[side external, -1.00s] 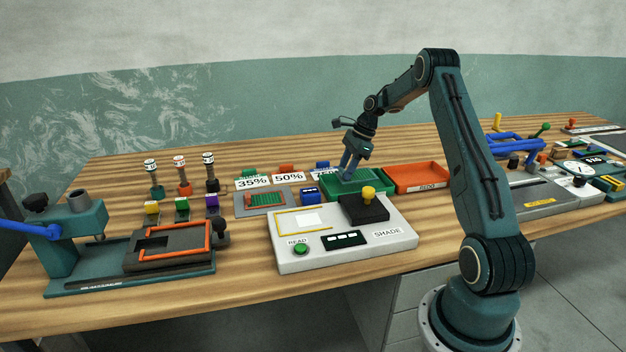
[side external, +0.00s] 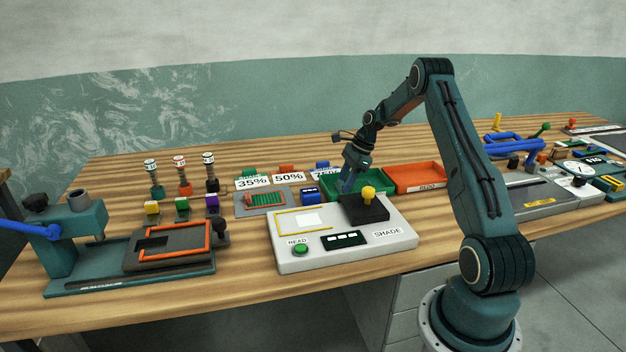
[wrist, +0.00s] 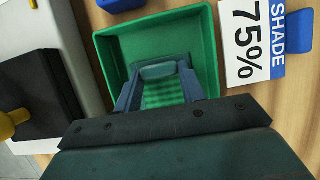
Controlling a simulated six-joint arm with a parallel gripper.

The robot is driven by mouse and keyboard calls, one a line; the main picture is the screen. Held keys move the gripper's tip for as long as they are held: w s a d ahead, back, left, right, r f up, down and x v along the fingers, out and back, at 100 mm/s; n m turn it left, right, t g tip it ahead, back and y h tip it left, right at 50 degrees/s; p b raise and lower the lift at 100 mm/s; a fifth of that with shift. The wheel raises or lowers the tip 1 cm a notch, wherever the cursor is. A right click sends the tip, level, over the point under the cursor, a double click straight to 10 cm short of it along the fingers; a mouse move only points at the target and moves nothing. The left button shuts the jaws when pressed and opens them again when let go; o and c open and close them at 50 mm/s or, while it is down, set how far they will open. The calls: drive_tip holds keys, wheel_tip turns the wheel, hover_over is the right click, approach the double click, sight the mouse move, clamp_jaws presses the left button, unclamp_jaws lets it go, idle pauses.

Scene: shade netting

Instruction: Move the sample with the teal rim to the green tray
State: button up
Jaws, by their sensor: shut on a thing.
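The green tray (side external: 378,183) stands behind the white reader, and it fills the upper middle of the wrist view (wrist: 205,50). My gripper (side external: 347,187) reaches down at the tray's left part. In the wrist view my gripper (wrist: 158,77) is shut on the sample (wrist: 163,94), which has a teal rim and green mesh. The sample lies between the two fingers, inside the outline of the tray. I cannot tell whether it touches the tray floor. In the side view the sample is hidden by the fingers and the reader.
The white reader (side external: 300,258) with a black block and yellow knob (side external: 368,192) stands just in front of the tray. An orange tray (side external: 416,176) adjoins it on the right. A 75% sign (wrist: 245,45) stands close by. A grey pad (side external: 243,207) holds another green mesh piece.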

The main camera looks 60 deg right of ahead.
sight(359, 187)
drive_tip(key=o, duration=1)
drive_tip(key=shift+f, duration=0.1)
drive_tip(key=shift+c, duration=0.2)
drive_tip(key=v, duration=1.2)
